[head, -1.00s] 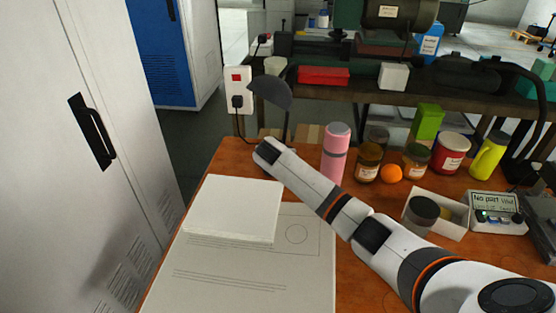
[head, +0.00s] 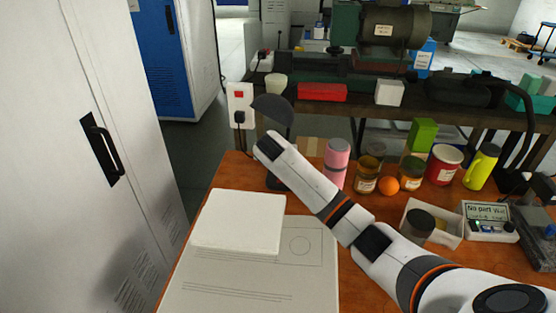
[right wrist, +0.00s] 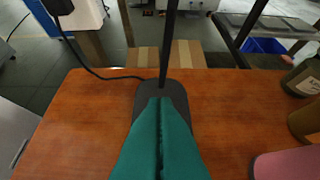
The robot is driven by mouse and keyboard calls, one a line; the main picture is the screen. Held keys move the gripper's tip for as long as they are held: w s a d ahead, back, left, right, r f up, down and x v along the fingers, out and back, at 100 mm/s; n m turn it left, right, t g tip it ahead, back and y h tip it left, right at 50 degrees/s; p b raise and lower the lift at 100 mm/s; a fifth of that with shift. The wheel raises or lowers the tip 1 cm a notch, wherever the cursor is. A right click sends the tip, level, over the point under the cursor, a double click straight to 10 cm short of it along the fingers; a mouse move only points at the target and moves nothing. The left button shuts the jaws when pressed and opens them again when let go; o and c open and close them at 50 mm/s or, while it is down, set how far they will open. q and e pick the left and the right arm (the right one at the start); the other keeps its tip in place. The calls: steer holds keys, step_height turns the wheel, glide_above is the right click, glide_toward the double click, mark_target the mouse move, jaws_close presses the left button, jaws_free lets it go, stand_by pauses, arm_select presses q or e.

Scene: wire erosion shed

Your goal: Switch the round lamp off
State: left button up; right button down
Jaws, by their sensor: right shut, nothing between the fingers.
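The lamp has a dark round shade (head: 272,108) on a thin stem at the far left of the wooden desk, partly hidden by my right arm in the head view. In the right wrist view its dark base (right wrist: 178,91) and upright stem (right wrist: 169,45) stand straight ahead. My right gripper (right wrist: 160,102), with teal fingers, is shut and empty. Its tips overlap the front of the base; I cannot tell if they touch it. In the head view my arm hides these fingers. A cord (right wrist: 103,74) runs from the base to the left. My left gripper is out of view.
A white socket panel (head: 239,93) with a red switch and black plug stands behind the desk. A pink bottle (head: 337,160), several jars and an orange (head: 388,185) stand right of the lamp. A white pad (head: 238,222) lies in front. A grey cabinet (head: 60,180) borders the left.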

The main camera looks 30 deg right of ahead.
steer(key=v, duration=0.5)
steer(key=shift+w+d+r, duration=0.2)
steer(key=shift+d+r, duration=0.1)
steer(key=shift+r, duration=0.1)
